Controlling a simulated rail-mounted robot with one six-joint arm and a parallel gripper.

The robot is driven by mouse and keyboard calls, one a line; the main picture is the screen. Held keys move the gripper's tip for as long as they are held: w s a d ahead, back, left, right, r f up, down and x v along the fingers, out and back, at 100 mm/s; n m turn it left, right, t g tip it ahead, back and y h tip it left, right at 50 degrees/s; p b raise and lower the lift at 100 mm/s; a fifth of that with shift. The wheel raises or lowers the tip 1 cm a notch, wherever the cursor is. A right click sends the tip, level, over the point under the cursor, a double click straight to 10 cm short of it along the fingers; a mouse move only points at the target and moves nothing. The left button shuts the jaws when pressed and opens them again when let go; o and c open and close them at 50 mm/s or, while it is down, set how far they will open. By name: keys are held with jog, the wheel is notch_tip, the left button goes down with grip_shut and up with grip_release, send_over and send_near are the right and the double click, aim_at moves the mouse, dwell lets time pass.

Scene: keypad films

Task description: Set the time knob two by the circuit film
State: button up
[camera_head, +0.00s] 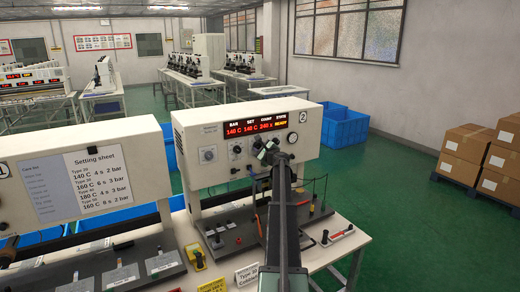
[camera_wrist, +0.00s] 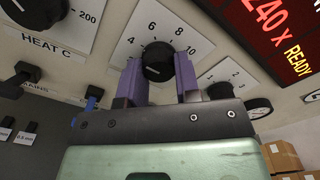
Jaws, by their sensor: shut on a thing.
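The time knob (camera_wrist: 158,60) is black and sits on a white dial with the numbers 4, 6, 8 and 10 in the wrist view. My gripper (camera_wrist: 158,82) has its two purple fingers on either side of this knob and is shut on it. I cannot tell clearly which number the knob's pointer faces. Press two (camera_head: 222,132) is the white machine marked 2 in the head view, where my arm hides part of its front. The setting sheet (camera_head: 98,178) hangs on press one. A white type card (camera_head: 247,275) stands at the front, partly hidden by my arm.
The heat knob (camera_wrist: 35,10) is left of the time dial. A smaller dial knob (camera_wrist: 220,91) and a gauge (camera_wrist: 258,108) are close on its right. The red display (camera_head: 255,130) reads READY. A red-handled tool (camera_head: 341,235) lies on the table's right.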

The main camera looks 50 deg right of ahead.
jog(key=o, duration=0.9)
jog(key=v, duration=1)
jog(key=shift+s+a, duration=0.2)
jog(key=shift+s, duration=0.15)
